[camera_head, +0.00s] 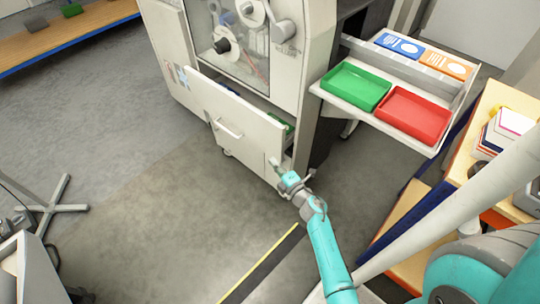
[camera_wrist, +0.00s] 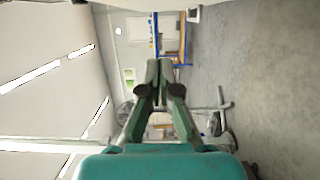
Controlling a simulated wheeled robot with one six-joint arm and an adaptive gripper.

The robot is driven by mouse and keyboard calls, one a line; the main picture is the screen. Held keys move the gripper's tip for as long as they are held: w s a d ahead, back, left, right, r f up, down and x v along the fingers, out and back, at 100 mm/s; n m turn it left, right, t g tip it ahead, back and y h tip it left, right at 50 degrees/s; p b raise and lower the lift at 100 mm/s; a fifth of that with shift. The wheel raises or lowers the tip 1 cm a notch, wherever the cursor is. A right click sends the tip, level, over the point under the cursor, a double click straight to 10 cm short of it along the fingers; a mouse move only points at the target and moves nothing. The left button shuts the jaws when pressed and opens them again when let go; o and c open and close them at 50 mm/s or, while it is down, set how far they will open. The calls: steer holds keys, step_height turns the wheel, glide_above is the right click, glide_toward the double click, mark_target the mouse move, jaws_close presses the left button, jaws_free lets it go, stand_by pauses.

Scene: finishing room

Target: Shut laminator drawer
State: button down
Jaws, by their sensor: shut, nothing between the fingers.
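The laminator (camera_head: 265,45) is a large pale machine with a clear window and rollers. Its low drawer (camera_head: 222,112) is pulled out, with a bar handle (camera_head: 228,130) on its front and green items partly visible inside. My gripper (camera_head: 275,165) is shut and empty, near the right end of the drawer front. I cannot tell whether it touches the drawer. In the wrist view my closed fingers (camera_wrist: 158,75) point out across the room, and the drawer cannot be made out clearly there.
A side shelf with a green tray (camera_head: 355,86) and a red tray (camera_head: 413,115) juts out at right. A bench with stacked items (camera_head: 505,130) stands further right. A metal stand foot (camera_head: 55,207) is at left. The floor before the drawer is clear.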

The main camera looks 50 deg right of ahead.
mark_target(269, 142)
steer(key=shift+w+d, duration=0.95)
steer(key=shift+w, duration=0.5)
steer(key=shift+w+d, duration=1)
steer(key=shift+w, duration=0.45)
steer(key=shift+w+d, duration=0.95)
steer(key=shift+w, duration=0.5)
steer(key=shift+d, duration=0.1)
steer(key=d, duration=0.8)
steer(key=shift+w+d, duration=0.1)
steer(key=shift+d, duration=0.35)
steer(key=shift+d, duration=0.1)
